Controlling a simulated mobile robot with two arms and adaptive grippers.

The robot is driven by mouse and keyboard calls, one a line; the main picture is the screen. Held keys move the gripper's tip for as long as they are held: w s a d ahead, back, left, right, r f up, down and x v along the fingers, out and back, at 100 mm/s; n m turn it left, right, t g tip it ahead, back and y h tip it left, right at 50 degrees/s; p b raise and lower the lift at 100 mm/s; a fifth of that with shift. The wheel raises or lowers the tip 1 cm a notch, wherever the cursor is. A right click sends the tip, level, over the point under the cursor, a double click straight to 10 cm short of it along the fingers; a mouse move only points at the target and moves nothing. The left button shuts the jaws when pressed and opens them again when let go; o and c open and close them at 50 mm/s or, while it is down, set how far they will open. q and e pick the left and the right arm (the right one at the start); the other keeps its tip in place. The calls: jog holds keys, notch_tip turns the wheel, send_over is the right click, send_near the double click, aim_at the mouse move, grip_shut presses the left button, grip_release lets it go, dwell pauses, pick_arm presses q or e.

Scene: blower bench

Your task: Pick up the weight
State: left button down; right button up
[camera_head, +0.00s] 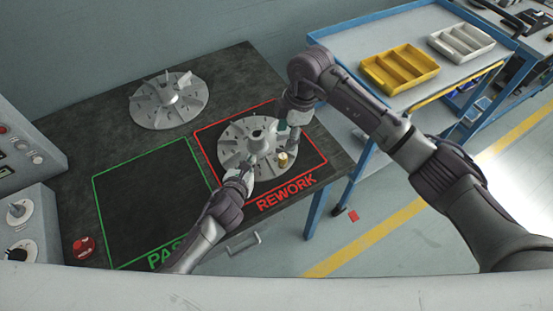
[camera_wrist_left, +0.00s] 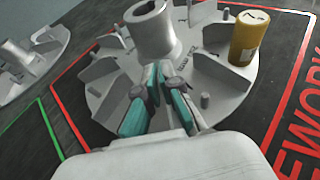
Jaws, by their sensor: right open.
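The weight is a small brass-coloured cylinder (camera_head: 283,160) standing on the right side of a grey finned impeller (camera_head: 232,150) in the REWORK square. In the left wrist view the weight (camera_wrist_left: 243,40) stands upright at upper right, beside the hub, on the impeller's disc (camera_wrist_left: 228,92). My left gripper (camera_head: 247,168) is at the impeller's near side; its teal-padded fingers (camera_wrist_left: 157,75) look closed about a fin in front of the hub, largely hidden between them. My right gripper (camera_head: 286,138) is open and empty, pointing down just behind the weight.
A second impeller (camera_head: 168,100) lies at the back of the dark bench (camera_head: 85,125). The green PASS square (camera_head: 150,200) is empty. A red button (camera_head: 84,246) is at left. A blue cart (camera_head: 335,40) holding a yellow tray (camera_head: 400,68) and a white tray (camera_head: 460,41) stands right.

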aim_at(282, 156)
jog(key=f+n, duration=0.1)
jog(key=f, duration=0.1)
jog(key=f+n+h, duration=0.1)
jog(key=f, duration=0.1)
jog(key=w+f+n+h, duration=0.1)
jog(key=f, duration=0.1)
jog(key=shift+a, duration=0.35)
jog(key=f, duration=0.4)
jog(key=shift+s+a+f, duration=0.1)
jog(key=shift+s+a, duration=0.05)
jog(key=shift+s, duration=0.25)
jog(key=shift+f, duration=0.6)
jog(key=c, duration=0.8)
